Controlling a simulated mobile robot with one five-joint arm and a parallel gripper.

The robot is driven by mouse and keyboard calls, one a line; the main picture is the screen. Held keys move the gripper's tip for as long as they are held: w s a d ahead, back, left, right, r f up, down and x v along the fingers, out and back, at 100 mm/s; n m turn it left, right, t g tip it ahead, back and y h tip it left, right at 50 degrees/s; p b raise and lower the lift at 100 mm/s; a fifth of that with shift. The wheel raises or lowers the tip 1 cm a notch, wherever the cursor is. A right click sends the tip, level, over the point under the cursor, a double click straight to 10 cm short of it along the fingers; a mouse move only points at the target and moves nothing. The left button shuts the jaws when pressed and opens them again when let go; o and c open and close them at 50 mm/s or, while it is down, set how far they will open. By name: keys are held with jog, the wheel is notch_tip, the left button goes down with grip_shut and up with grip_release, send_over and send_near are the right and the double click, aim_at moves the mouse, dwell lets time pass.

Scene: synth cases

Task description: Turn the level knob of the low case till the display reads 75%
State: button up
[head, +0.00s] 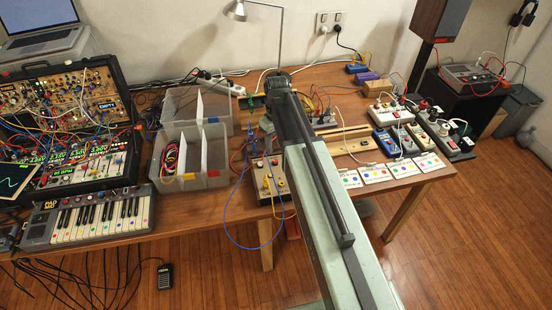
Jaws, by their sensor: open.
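A low case (108,184) of modules lies in front of the tall open synth case, at the left of the table. Small knobs and jacks show on the panel, but I cannot tell which is the level knob. My arm rises from the bottom right to the table's middle, well to the right of the low case.
The tall synth case (128,78) stands behind, with many patch cables. A small keyboard (101,216) lies in front of the low case. Grey divided bins (187,183) stand to its right. A box with a blue looped cable (268,186) sits near my arm.

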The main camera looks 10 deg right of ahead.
aim_at(275, 161)
jog(key=shift+s+d+f, duration=0.1)
jog(key=shift+f, duration=0.05)
notch_tip(275, 161, down, 8)
jog(key=b, duration=0.8)
jog(key=shift+r, duration=0.25)
grip_shut()
